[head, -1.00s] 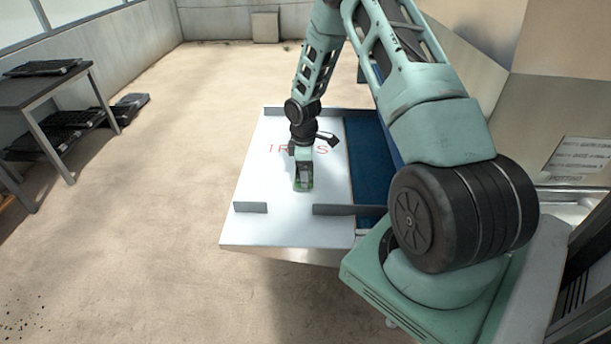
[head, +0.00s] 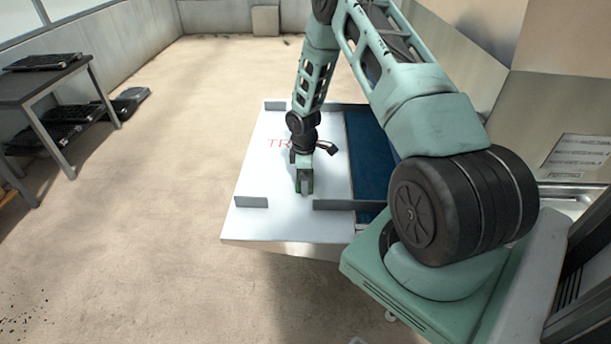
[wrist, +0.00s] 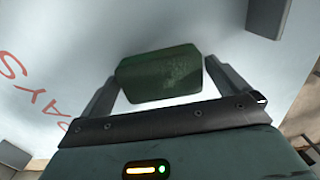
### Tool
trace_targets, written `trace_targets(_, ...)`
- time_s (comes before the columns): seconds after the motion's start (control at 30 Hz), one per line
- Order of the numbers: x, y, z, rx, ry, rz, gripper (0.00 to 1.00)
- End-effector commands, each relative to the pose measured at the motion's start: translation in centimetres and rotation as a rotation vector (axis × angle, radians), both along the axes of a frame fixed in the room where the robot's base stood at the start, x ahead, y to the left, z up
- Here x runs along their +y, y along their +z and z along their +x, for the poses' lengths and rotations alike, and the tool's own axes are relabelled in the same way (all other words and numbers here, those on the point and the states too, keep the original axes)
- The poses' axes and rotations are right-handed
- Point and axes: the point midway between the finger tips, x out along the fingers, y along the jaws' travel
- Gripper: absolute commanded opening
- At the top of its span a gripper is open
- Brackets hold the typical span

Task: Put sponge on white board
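The green sponge (wrist: 160,75) is between the two fingers of my gripper (wrist: 160,80) in the wrist view. I cannot tell whether the sponge touches the board. The board bears red lettering, partly hidden by my arm.
A short grey upright plate (head: 251,202) stands at the board's near left. A longer grey bar (head: 345,205) lies close right of my gripper. A blue strip (head: 371,150) runs along the right. A dark table (head: 40,85) with black trays stands far left.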

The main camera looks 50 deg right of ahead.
Motion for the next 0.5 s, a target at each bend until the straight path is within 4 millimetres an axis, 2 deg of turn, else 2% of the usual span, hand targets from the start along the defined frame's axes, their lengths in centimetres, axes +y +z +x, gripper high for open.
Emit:
trace_targets(0.13,0.0,0.7,0.0,-0.001,-0.001,-0.001,1.00)
trace_targets(0.23,-0.1,1.9,0.1,-0.004,-0.002,-0.001,1.00)
trace_targets(0.5,0.0,7.2,0.2,-0.004,-0.003,-0.002,1.00)
